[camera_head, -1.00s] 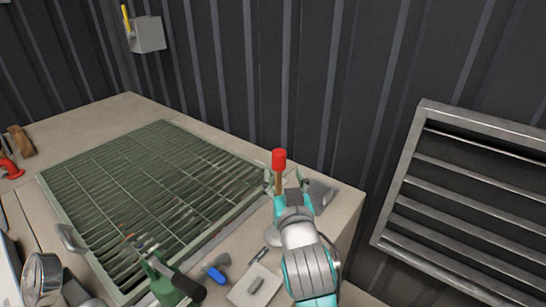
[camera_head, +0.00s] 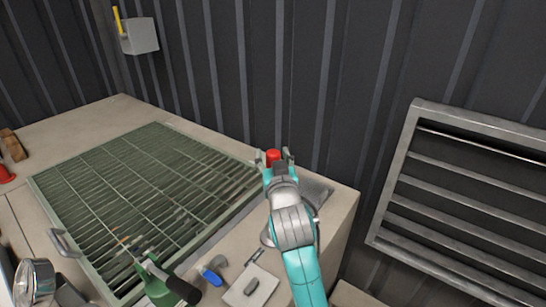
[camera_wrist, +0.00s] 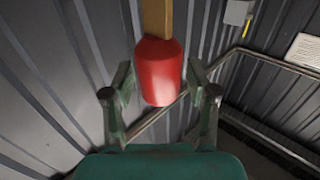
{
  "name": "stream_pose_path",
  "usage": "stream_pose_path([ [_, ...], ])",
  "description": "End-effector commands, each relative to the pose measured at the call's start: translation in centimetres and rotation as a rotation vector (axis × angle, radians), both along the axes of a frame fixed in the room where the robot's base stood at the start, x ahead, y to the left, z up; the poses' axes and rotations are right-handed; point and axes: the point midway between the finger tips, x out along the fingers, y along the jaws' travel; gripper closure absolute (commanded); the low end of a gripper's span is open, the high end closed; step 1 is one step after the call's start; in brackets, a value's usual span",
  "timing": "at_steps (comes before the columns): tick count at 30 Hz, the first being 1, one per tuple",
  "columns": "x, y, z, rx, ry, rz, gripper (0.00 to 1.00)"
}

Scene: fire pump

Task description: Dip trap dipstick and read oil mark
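The stick with a red cap (camera_head: 273,157) stands near the back right corner of the bench. In the wrist view the red cap (camera_wrist: 160,72) is at the centre, with a flat wooden stick (camera_wrist: 155,18) running from it to the top edge. My gripper (camera_head: 274,156) is level with the cap, one finger on each side. In the wrist view my gripper (camera_wrist: 160,88) is open, with narrow gaps between the fingers and the cap. The stick's far end is out of that view, and my arm hides it in the head view. No oil mark is visible.
A green grating (camera_head: 140,200) covers the bench's left part. A ribbed wall (camera_head: 330,60) stands close behind; a louvre (camera_head: 460,200) is at right.

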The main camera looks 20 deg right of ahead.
Motion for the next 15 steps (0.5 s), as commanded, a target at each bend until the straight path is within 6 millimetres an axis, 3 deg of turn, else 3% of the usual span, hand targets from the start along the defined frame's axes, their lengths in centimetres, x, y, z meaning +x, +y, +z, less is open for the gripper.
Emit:
stream_pose_path([
  [1,0.0,0.0,0.0,0.000,0.000,0.000,0.61],
  [6,0.0,0.0,0.0,0.000,0.000,0.000,1.00],
  [11,0.0,0.0,-0.1,0.000,0.001,0.000,1.00],
  [15,0.0,0.0,-1.9,-0.001,0.004,-0.002,1.00],
])
